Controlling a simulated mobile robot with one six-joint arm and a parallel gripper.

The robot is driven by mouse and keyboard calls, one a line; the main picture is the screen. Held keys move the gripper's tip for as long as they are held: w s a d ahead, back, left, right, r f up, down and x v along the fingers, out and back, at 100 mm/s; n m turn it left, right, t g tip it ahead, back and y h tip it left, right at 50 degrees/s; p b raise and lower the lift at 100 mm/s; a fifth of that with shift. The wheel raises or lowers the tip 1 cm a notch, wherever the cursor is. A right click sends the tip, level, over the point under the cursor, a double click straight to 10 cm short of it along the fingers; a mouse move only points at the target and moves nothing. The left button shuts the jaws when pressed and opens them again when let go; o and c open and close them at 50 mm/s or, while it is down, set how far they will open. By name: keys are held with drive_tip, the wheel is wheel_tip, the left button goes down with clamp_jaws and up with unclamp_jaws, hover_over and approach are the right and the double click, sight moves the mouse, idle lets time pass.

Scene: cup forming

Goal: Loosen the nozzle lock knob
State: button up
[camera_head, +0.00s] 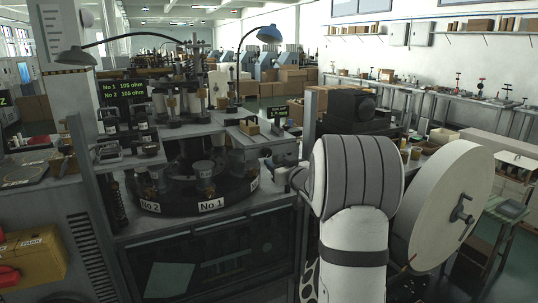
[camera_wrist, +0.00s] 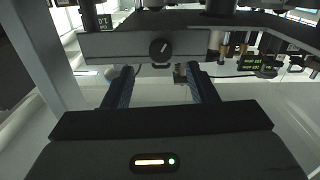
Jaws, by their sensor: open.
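In the wrist view my gripper (camera_wrist: 160,70) is open, its two dark fingers wide apart and pointing away from the camera. A round black knob (camera_wrist: 160,49) with a pale mark shows on a grey panel (camera_wrist: 105,45), just past the fingertips and roughly centred between them. A small dark piece (camera_wrist: 180,73) shows between the fingers near the right one; I cannot tell what it is. Nothing is seen held. I cannot tell for sure which part is the nozzle lock knob. In the head view my gripper (camera_head: 287,172) is beside the right side of the round carousel, partly hidden by my arm.
The dark carousel (camera_head: 180,205) bears labels No 1 and No 2 and sits in the machine's bench. A metal post (camera_head: 308,125) stands close behind my gripper. A large pale reel (camera_head: 440,210) is at the right. A green-lettered screen (camera_head: 122,90) is at the left.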

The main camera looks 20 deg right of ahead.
sight(268, 154)
drive_tip(key=w+p, duration=0.1)
drive_tip(key=w, duration=0.6)
drive_tip(key=shift+a, duration=0.2)
drive_tip(key=shift+c, duration=0.2)
drive_tip(key=c, duration=0.9)
